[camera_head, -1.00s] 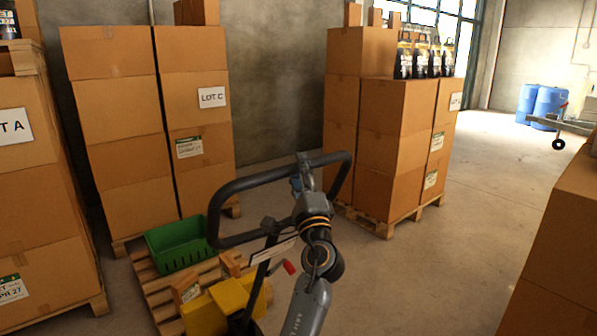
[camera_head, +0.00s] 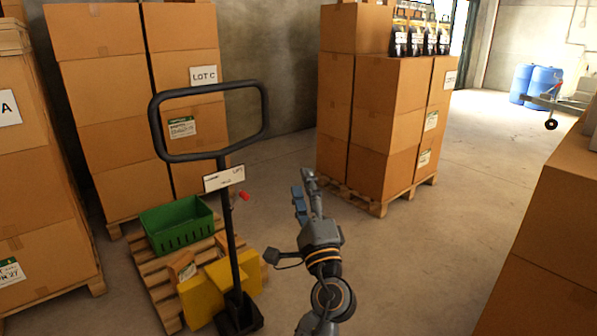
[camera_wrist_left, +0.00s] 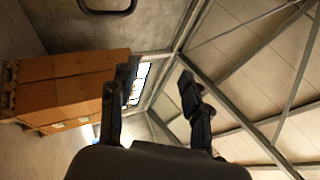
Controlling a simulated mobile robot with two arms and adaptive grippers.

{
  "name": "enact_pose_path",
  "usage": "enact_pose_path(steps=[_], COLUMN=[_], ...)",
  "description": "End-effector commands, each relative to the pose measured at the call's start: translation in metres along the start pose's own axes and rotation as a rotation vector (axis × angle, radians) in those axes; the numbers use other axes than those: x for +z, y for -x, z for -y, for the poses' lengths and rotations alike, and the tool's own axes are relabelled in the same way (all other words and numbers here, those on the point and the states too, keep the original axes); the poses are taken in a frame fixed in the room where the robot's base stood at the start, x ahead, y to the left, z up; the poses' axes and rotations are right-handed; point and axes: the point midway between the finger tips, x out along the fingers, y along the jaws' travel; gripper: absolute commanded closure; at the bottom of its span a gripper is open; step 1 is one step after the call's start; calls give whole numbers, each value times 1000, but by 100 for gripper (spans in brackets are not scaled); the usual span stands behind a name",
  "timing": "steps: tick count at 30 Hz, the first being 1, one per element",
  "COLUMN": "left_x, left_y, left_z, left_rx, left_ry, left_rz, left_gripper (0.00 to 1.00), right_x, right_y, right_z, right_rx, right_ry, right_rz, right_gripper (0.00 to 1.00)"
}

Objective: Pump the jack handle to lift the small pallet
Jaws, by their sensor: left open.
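The jack handle (camera_head: 228,205) is a black post with a rounded loop at its top, standing nearly upright. A white label plate sits below the loop. The yellow jack body (camera_head: 208,290) is at its foot, by the small wooden pallet (camera_head: 157,278). A green crate (camera_head: 177,226) sits on that pallet. My left gripper (camera_head: 305,192) is open and empty, to the right of the handle and apart from it. In the left wrist view my open fingers (camera_wrist_left: 152,100) have nothing between them, and part of the handle loop (camera_wrist_left: 107,12) shows at the top edge. My right gripper is not in view.
Stacked cartons (camera_head: 137,110) stand behind the small pallet, and more cartons (camera_head: 385,120) stand at the back right. A carton stack (camera_head: 545,240) is close on the right and another (camera_head: 40,200) on the left. The middle floor is clear.

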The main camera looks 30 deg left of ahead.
Motion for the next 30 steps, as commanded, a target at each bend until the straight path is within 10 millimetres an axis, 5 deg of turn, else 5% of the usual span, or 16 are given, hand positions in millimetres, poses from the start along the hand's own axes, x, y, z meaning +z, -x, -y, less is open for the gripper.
enact_pose_path(steps=[20,25,30], left_x=[-2,-36,-90], left_y=[10,24,73], left_z=[-2,-48,-148], left_rx=[5,96,317], left_ry=[1,27,99], left_rz=[-7,-118,-313], left_gripper=[52,52,52], right_x=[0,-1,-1], right_y=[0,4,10], right_z=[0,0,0], right_rx=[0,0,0], right_ry=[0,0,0], right_rz=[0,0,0], right_gripper=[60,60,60])
